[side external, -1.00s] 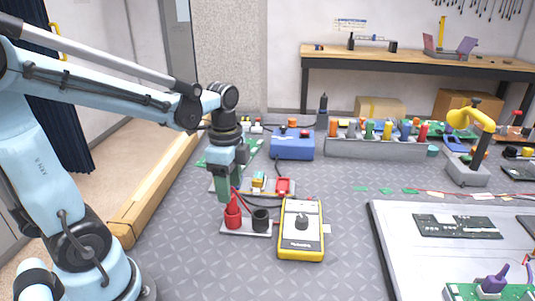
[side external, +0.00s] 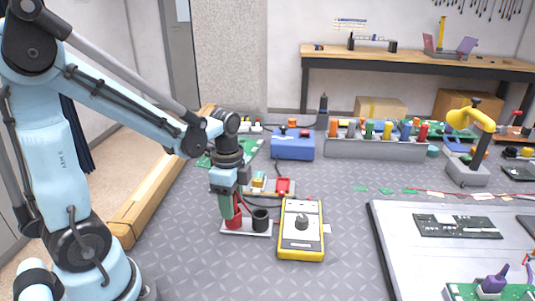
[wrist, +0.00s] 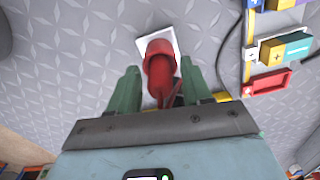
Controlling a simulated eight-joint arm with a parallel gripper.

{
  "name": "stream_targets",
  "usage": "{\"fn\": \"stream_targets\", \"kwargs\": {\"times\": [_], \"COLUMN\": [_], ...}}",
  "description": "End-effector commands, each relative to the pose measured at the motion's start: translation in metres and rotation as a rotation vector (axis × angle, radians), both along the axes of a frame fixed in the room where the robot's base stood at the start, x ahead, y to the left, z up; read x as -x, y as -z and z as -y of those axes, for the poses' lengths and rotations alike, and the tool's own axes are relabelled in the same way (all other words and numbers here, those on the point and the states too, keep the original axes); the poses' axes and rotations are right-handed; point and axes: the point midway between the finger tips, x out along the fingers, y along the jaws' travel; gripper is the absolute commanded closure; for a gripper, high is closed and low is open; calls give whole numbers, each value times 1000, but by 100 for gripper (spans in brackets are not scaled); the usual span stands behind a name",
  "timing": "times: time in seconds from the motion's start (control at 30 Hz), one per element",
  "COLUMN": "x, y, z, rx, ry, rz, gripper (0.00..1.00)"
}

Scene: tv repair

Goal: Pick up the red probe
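The red probe (side external: 235,223) stands upright on a white base plate (side external: 243,233), beside a black cup-like piece (side external: 261,220). In the wrist view the red probe (wrist: 160,68) is seen from above, between the two green fingers of my gripper (wrist: 160,82). Gaps show on both sides, so the gripper is open and not closed on it. In the side view my gripper (side external: 230,207) points down over the probe and hides its upper part. A dark red lead runs beside the probe in the wrist view.
A yellow multimeter (side external: 301,248) lies just right of the base plate. Behind are small component blocks (side external: 283,186), a blue box (side external: 292,146) and a long grey tray (side external: 350,147). A large pale panel (side external: 400,262) lies at right. The mat in front is clear.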

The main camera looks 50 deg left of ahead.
Motion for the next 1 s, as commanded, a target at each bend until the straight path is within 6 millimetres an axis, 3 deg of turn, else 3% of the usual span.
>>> {"fn": "stream_targets", "kwargs": {"times": [0.03, 0.3, 0.73, 1.0], "x": [0, 0, 0, 0], "y": [0, 0, -5, -27], "z": [0, 0, 0, 0], "rx": [0, 0, 0, 0], "ry": [0, 0, 0, -1], "rz": [0, 0, 0, -1], "gripper": [59, 100, 100, 100]}}
